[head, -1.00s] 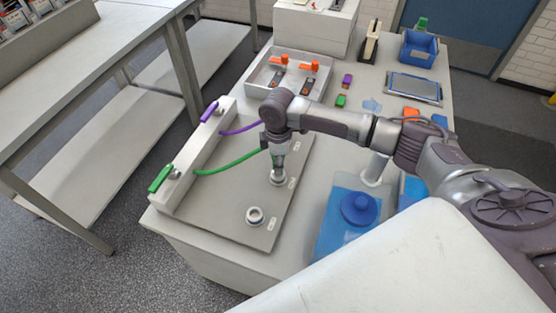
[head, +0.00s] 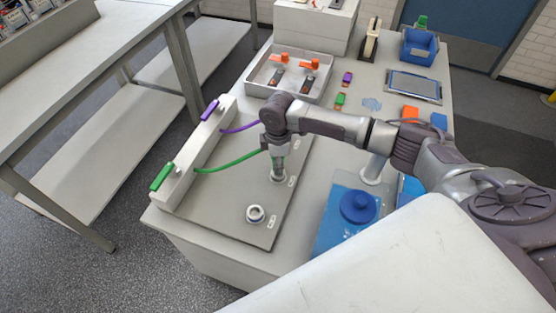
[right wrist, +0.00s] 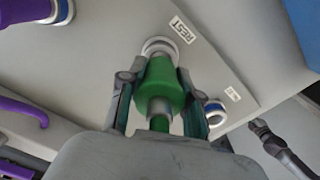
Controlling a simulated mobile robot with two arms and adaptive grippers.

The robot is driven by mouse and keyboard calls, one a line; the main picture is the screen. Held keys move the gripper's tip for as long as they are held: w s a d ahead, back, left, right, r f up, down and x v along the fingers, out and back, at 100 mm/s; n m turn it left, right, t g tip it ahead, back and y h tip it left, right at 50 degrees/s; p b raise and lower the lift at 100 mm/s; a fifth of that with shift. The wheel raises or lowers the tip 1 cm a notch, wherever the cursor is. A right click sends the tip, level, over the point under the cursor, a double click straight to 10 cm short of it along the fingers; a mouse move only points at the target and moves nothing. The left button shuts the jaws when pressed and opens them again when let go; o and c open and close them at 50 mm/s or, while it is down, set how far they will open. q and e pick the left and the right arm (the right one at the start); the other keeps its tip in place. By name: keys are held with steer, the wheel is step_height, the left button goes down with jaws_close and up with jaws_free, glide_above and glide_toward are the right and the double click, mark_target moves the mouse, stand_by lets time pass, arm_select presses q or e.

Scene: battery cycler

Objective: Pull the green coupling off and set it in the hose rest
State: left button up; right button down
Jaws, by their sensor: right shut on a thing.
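The green coupling (right wrist: 160,85) is between the fingers of my right gripper (right wrist: 158,100), which is shut on it. In the right wrist view its far end is lined up with a white ring, the hose rest (right wrist: 153,46), beside a "REST" label (right wrist: 182,30). I cannot tell whether it is seated in the ring or just above it. In the head view my right gripper (head: 276,160) points down over this ring. The green hose (head: 228,163) runs left from the gripper.
An empty white-and-blue ring (head: 255,214) sits nearer on the grey plate (head: 215,190). A purple coupling (right wrist: 25,10) and purple hose (head: 240,128) are close by. Green (head: 162,176) and purple (head: 210,110) handles are on the left block. A blue knobbed object (head: 358,207) stands right.

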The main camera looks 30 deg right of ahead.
steer(key=shift+f, duration=0.55)
steer(key=shift+f, duration=0.6)
stand_by(0.5)
steer(key=shift+c, duration=1.6)
jaws_free()
steer(key=shift+r, duration=0.15)
step_height(320, 180, up, 12)
steer(key=shift+f, duration=0.1)
